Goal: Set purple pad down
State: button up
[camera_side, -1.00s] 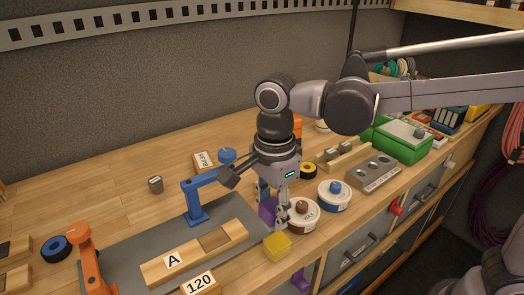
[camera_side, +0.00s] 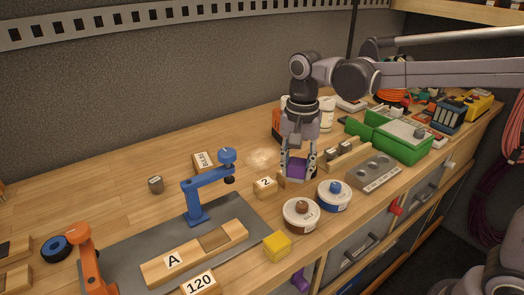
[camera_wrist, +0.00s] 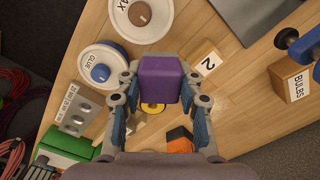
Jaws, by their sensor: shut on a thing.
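My gripper (camera_side: 298,172) is shut on the purple pad (camera_side: 296,168), a small block with rounded edges. In the side view it is low over the wooden bench, behind the brown-knobbed tin. In the wrist view the purple pad (camera_wrist: 160,78) sits between the two fingertips. I cannot tell whether its underside touches the bench. A yellow ring (camera_wrist: 152,107) shows partly past the pad in the wrist view, largely hidden by it.
A block marked 2 (camera_side: 265,187) stands just left of my gripper. The brown-knobbed tin (camera_side: 301,215) and blue-knobbed GLUE tin (camera_side: 334,196) stand in front. A grey tray with holes (camera_side: 374,174) and green box (camera_side: 405,138) are right. A yellow block (camera_side: 277,246) is near the front edge.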

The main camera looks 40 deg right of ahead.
jog(key=w+d+n, duration=0.1)
jog(key=d+n, duration=0.1)
jog(key=d, duration=0.1)
jog(key=w+d+f+n, duration=0.1)
jog(key=d+n, duration=0.1)
jog(key=d, duration=0.1)
jog(key=w+d+f+n, duration=0.1)
jog(key=d+n, duration=0.1)
jog(key=d, duration=0.1)
jog(key=shift+w+f+n, duration=0.15)
jog(key=shift+w+n, duration=0.2)
jog(key=shift+n, duration=0.05)
jog(key=w+d+r+n, duration=0.2)
jog(key=d, duration=0.6)
jog(key=w+d+r+n, duration=0.1)
jog(key=w+d+r, duration=0.15)
jog(key=d, duration=0.45)
jog(key=w+a+f, duration=0.4)
jog(key=a, duration=0.1)
jog(key=w+a+f, duration=0.2)
jog(key=a, duration=0.1)
jog(key=shift+a+f, duration=0.2)
jog(key=shift+f, duration=0.1)
jog(key=shift+w+f, duration=0.1)
jog(key=shift+f, duration=1.95)
jog(key=shift+f, duration=0.1)
jog(key=o, duration=1.2)
jog(key=shift+c, duration=0.2)
